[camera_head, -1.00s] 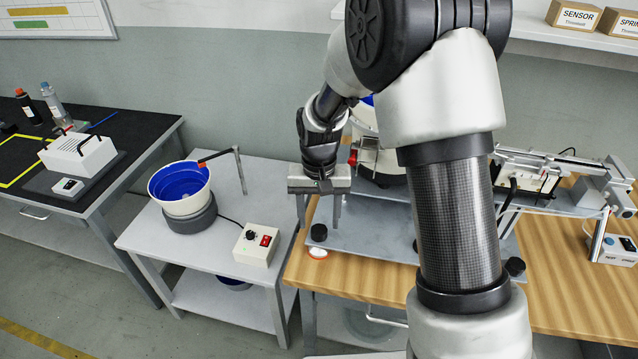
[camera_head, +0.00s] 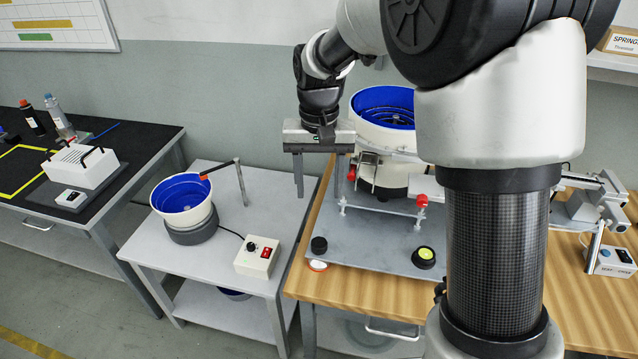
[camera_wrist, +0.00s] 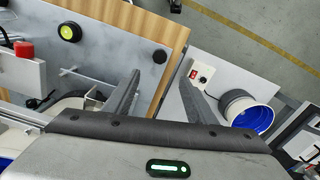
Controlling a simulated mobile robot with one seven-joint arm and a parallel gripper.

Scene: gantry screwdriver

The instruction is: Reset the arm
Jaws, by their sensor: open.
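My gripper (camera_head: 317,165) is open and empty, fingers pointing down. In the head view it hangs in front of the large white feeder with a blue bowl (camera_head: 384,108), near the left edge of the wooden workbench (camera_head: 350,285). In the wrist view, my gripper (camera_wrist: 158,90) shows its two fingers spread apart with nothing between them. My arm covers much of the right side of the head view and hides part of the workbench.
A small blue bowl feeder (camera_head: 182,200) and a control box with a red switch (camera_head: 257,257) stand on a grey table (camera_head: 215,268). A grey plate (camera_head: 370,248) on the workbench carries a yellow-topped button (camera_head: 425,256). A black-topped table (camera_head: 120,150) is at far left.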

